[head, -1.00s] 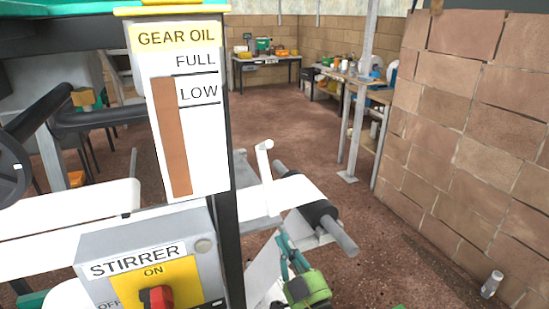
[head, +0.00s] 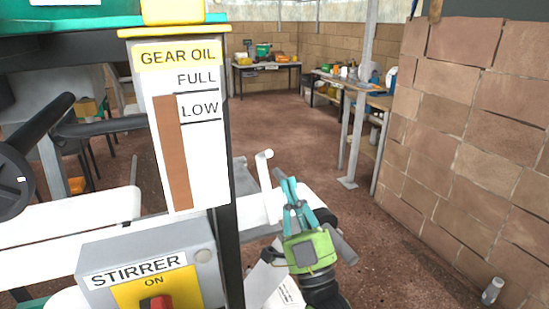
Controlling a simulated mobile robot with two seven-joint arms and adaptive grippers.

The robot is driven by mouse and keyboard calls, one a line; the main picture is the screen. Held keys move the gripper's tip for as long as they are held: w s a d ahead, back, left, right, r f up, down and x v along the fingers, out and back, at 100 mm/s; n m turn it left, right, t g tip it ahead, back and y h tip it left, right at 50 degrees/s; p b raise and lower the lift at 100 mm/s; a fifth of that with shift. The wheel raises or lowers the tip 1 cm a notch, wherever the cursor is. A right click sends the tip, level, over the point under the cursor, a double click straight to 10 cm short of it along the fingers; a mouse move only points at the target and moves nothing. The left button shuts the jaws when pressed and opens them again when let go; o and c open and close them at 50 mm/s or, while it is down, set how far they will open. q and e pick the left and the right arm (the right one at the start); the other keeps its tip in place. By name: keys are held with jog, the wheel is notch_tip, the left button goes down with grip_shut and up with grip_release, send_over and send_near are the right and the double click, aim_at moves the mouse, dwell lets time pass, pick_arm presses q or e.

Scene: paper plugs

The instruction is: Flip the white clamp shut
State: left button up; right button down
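My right gripper (head: 286,178) has a green body and teal fingers. It points up and away, with its fingertips just right of the clamp, apparently clear of it. The fingers are seen at a slant, so their opening is unclear. Nothing shows between them. My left gripper is not in view.
The gear oil gauge (head: 180,125) and its dark post stand close on the left. The stirrer switch box (head: 150,265) is below it. A block wall (head: 480,140) rises on the right, with open floor between.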

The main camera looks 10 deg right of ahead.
jog(key=w+a+r+p, duration=0.1)
jog(key=w+r, duration=0.1)
jog(key=w, duration=0.5)
jog(key=shift+w+a+p, duration=0.25)
jog(key=shift+p, duration=0.15)
jog(key=shift+w+r, duration=0.1)
